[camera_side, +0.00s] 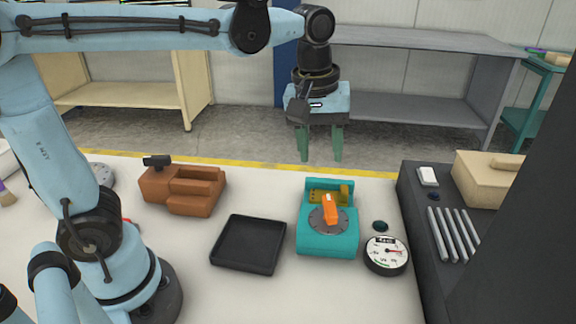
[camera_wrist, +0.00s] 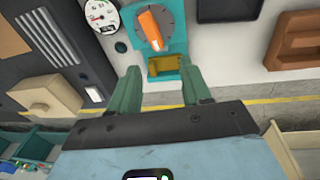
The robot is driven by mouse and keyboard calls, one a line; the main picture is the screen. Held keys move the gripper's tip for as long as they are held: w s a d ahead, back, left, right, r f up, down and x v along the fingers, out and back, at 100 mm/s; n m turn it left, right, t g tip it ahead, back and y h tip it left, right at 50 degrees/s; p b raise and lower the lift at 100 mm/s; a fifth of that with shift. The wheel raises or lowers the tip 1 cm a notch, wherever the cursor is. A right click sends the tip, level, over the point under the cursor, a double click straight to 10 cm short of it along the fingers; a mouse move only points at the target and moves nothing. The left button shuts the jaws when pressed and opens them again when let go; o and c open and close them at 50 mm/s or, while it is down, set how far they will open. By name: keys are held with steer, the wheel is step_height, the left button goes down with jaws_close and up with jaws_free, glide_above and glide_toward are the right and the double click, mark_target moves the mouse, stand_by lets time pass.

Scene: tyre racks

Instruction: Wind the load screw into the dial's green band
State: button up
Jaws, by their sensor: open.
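The load screw (camera_side: 329,208) has an orange handle on a grey disc, set on a teal block (camera_side: 327,243) with a yellow recess at its back. It also shows in the wrist view (camera_wrist: 152,30), at the top middle. The round white dial (camera_side: 386,252) sits to the right of the block and shows in the wrist view (camera_wrist: 100,14). Its green band is at the lower part of the face; the needle's exact reading is too small to tell. My gripper (camera_side: 321,158) hangs above and behind the block, green fingers apart, empty and clear of the screw.
A black tray (camera_side: 248,243) lies left of the block, and a brown vice-like block (camera_side: 183,190) stands further left. A dark bench (camera_side: 419,210) with metal rods (camera_side: 453,235) and a tan box (camera_side: 487,178) is at right. A dark post blocks the right edge.

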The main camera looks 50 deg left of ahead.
mark_target(331, 205)
steer(key=f, duration=0.3)
steer(key=w+d+f+n+g, duration=0.1)
steer(key=f, duration=0.3)
steer(key=d+f+n, duration=0.1)
steer(key=f, duration=0.3)
steer(key=shift+w+d+f+g, duration=0.1)
steer(key=shift+w+f+g, duration=0.1)
steer(key=shift+w+g, duration=0.1)
jaws_close()
stand_by(0.4)
